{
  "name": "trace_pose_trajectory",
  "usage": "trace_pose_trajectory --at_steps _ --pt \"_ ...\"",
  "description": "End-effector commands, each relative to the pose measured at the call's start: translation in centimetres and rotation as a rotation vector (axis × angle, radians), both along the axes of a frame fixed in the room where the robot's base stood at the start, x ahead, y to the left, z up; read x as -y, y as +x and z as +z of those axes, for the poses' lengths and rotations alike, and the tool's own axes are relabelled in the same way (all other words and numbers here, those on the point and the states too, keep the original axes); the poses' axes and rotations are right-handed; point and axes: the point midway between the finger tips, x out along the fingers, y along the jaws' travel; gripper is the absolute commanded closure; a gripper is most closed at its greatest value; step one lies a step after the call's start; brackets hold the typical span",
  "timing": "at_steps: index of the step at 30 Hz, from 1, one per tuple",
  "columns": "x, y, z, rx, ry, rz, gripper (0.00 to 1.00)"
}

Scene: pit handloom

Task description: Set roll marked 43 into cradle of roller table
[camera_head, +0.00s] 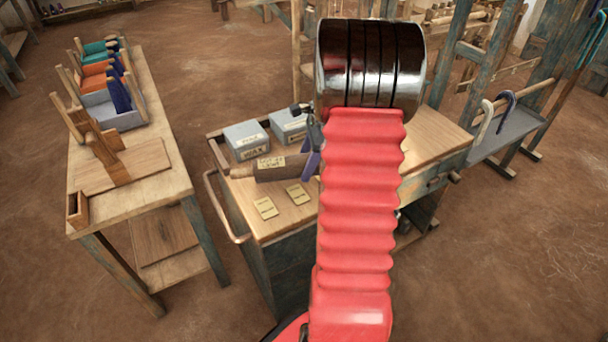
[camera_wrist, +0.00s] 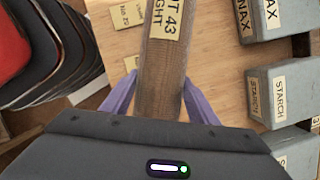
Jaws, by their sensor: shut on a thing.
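The roll marked 43 (camera_head: 284,167) is a brown wooden cylinder with a cream label and a thin end on its left. In the wrist view the roll (camera_wrist: 163,75) runs up between my gripper's purple fingers (camera_wrist: 160,88), which are shut on it. In the head view my gripper (camera_head: 312,152) is partly hidden by my red arm and holds the roll at its right part, over the trolley top (camera_head: 284,226). I cannot tell whether the roll touches the top. No cradle can be made out for certain; my arm hides part of the middle.
Grey boxes (camera_head: 246,139) stand behind the roll; one reads STARCH (camera_wrist: 283,97) in the wrist view. Small labelled cards (camera_head: 299,193) lie in front. Loom frames (camera_head: 450,70) stand behind right. Floor between is clear.

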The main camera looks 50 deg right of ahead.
Motion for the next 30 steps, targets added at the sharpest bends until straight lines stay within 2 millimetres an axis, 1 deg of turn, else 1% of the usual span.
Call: trace_pose_trajectory --at_steps 3,13,22,25,30 --pt "0.1 0.1 -0.5 0.001 -0.001 -0.001 0.95" --pt "0.1 0.0 -0.7 0.001 -0.001 -0.001 0.95" --pt "0.0 0.0 -3.9 0.001 0.000 -0.001 0.95" --pt "0.1 0.0 -4.2 0.002 -0.002 -0.001 0.95" --pt "0.1 0.0 -4.2 0.002 -0.002 -0.001 0.95"
